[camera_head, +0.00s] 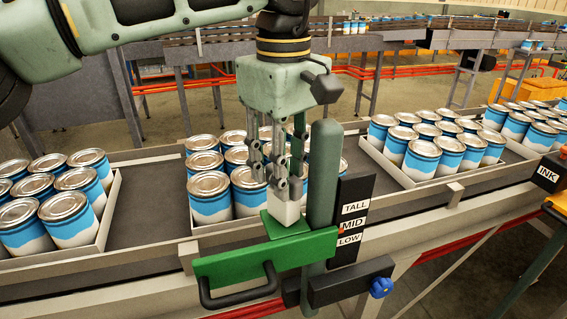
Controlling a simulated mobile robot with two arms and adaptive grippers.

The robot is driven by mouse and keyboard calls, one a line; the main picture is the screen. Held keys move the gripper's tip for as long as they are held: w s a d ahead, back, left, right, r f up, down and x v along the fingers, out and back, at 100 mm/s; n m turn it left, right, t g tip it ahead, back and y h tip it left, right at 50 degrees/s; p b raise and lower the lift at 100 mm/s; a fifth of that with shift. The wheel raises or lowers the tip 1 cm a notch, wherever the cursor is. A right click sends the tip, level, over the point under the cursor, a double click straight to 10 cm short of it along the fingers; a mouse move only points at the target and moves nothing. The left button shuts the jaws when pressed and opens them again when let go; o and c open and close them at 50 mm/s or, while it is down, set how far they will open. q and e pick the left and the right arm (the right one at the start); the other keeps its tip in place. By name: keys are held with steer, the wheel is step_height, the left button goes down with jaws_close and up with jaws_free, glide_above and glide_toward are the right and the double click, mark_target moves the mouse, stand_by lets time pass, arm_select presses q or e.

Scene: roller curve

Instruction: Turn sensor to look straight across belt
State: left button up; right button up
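My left gripper (278,182) points straight down from above. Its fingertips are at a small pale block (286,212), which looks like the sensor. The fingers overlap it in the picture, and whether they press on it cannot be told. The block sits on a green plate (285,228) by a green upright post (324,165). A green bracket with a black handle (240,288) is below it. Which way the sensor faces is unclear. The belt (335,198) runs behind it with trays of blue and white cans (208,198). My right gripper is not in view.
A black board marked TALL, MID, LOW (353,215) stands right of the post. Below it is a black clamp with a blue knob (381,287). A black INK box (548,174) is at far right. More conveyors (190,50) stand behind.

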arm_select(q)
steer(key=shift+s+r, duration=0.1)
steer(key=c, duration=0.4)
jaws_close()
steer(key=m+p, duration=0.2)
steer(key=shift+r+m+p, duration=0.1)
steer(key=shift+m+p, duration=0.2)
steer(key=shift+m, duration=0.1)
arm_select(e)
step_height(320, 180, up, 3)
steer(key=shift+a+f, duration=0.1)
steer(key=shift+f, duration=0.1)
arm_select(q)
steer(key=o, duration=0.6)
jaws_free()
steer(key=shift+c, duration=0.2)
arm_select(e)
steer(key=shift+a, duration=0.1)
